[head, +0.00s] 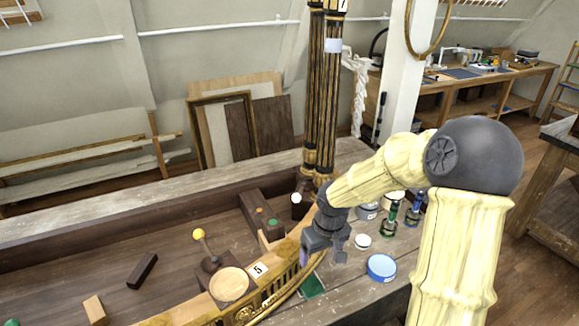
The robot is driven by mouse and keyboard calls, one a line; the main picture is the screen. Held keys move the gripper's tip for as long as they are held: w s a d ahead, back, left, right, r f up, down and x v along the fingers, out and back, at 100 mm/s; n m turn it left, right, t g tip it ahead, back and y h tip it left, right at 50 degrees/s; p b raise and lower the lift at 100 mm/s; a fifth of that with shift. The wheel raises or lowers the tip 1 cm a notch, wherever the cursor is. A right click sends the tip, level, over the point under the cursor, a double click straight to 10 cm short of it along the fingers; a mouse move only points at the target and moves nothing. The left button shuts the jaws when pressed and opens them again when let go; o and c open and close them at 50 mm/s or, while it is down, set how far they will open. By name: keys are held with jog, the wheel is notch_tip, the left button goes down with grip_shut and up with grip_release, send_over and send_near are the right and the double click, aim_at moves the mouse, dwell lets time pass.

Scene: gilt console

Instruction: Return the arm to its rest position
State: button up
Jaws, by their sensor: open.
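My arm, pale yellow with a dark grey elbow, comes up from the lower right of the head view and bends down to the left. My gripper (325,254) is open, its dark fingers pointing down above the front edge of the gilt console (268,291). I see nothing between the fingers. A small purplish thing shows just left of the fingers, and a green piece (313,286) lies below them; whether the fingers touch anything is hard to tell.
A blue-rimmed tin (381,267), a white lid (363,241) and green bottles (389,222) stand right of my gripper. A yellow-knobbed lever (199,236), a round wooden disc (229,284) and a dark block (142,271) sit left. Black-and-gilt columns (322,100) rise behind.

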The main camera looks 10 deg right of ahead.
jog(key=s+r+m+t, duration=0.1)
jog(key=s+r+m, duration=0.2)
jog(key=s, duration=1.1)
jog(key=shift+s+r+m, duration=0.2)
jog(key=shift+r+m, duration=0.1)
jog(key=shift+r, duration=0.15)
dwell(0.3)
